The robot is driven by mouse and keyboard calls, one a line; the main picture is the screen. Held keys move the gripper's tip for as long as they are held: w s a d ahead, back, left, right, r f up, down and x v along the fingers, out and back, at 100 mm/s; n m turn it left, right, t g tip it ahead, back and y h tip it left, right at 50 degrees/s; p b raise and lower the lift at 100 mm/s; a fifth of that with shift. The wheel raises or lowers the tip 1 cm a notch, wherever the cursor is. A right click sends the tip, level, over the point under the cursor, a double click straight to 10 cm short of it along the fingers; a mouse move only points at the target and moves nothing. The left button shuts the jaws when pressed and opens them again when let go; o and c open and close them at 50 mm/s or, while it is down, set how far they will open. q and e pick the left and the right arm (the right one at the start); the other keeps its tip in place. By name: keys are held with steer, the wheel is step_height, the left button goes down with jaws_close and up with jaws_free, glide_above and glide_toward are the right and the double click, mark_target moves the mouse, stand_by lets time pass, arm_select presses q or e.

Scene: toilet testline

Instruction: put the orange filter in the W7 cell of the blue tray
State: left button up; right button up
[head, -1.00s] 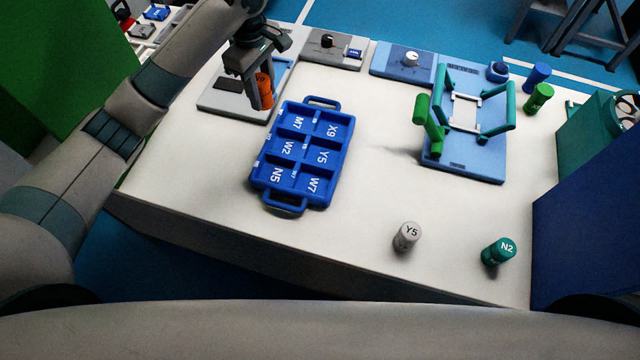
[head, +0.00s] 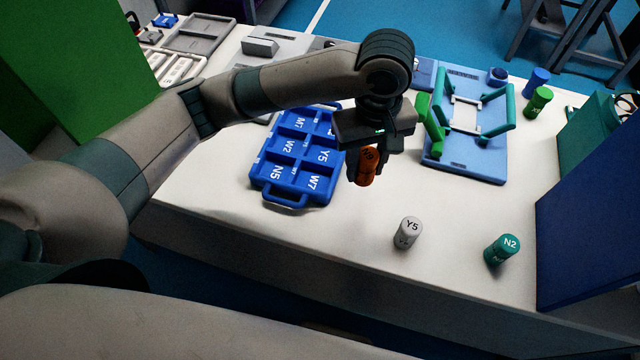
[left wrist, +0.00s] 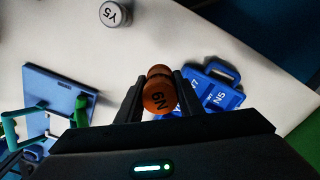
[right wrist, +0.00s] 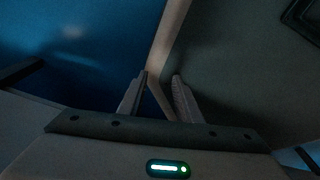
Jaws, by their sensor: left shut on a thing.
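The orange filter (head: 368,167) is held upright between the fingers of my left gripper (head: 366,176), which is shut on it. In the left wrist view the filter (left wrist: 159,93) shows a label on its top that looks like N9 or 6N upside down. It hangs above the table, just right of the blue tray (head: 285,198). The tray has labelled cells; W7 is the front right one (head: 315,183). My left gripper covers part of the tray's right back side. My right gripper (right wrist: 160,85) is open and empty, with the floor and a table edge beyond it.
A grey Y5 filter (head: 407,232) and a teal N2 filter (head: 501,249) stand at the front right. A blue stand with teal arms (head: 466,150) is right of my left gripper. A green filter (head: 538,101) and a blue filter (head: 536,80) stand at the back right.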

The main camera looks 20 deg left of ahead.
steer(key=shift+w, duration=0.25)
